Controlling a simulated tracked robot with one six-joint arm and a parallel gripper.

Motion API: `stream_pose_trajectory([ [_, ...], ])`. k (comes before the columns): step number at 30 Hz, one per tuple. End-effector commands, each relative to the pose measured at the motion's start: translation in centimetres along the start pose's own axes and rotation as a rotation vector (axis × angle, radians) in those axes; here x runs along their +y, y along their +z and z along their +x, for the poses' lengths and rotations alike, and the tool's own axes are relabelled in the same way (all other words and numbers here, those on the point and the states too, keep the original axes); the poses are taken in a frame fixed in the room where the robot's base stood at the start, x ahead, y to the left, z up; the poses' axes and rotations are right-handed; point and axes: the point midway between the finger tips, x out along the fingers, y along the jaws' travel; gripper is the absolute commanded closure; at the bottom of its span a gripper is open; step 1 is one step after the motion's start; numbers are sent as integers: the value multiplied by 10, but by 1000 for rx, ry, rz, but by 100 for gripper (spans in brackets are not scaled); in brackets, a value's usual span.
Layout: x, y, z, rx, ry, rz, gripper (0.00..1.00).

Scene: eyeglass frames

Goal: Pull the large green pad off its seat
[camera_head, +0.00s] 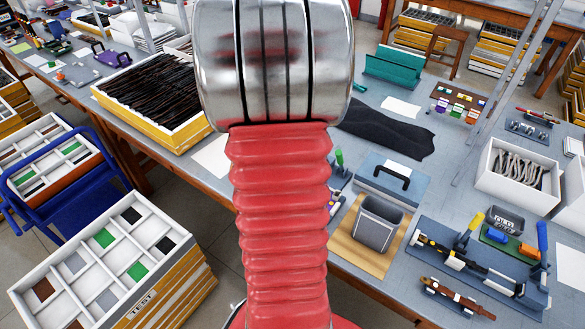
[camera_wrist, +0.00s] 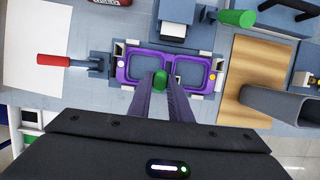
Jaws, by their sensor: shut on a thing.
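In the wrist view a purple eyeglass frame (camera_wrist: 200,73) with two rectangular openings lies in a grey fixture on the bench. The large green pad (camera_wrist: 160,79) shows at the middle of the frame, between its two openings. My gripper (camera_wrist: 161,84) reaches in from below in the picture, its two long dark purple fingers shut on the green pad. The pad is at or very close to its seat; I cannot tell whether it is lifted. In the head view my red arm hides the gripper, the pad and the frame.
Beside the frame are a red-handled clamp (camera_wrist: 53,60) at left and a green-handled clamp (camera_wrist: 237,18) at upper right. A grey bin (camera_head: 378,224) stands on a wooden board (camera_head: 344,247) to the right. A white sheet (camera_wrist: 32,42) lies at far left.

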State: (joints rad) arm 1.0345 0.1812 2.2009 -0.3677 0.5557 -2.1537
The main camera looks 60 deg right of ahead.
Motion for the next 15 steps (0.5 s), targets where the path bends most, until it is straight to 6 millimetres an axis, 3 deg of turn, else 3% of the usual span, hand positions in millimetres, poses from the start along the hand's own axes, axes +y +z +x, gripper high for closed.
stream_pose_trajectory([
  [15,0,7,-22,-1,1,1,100],
])
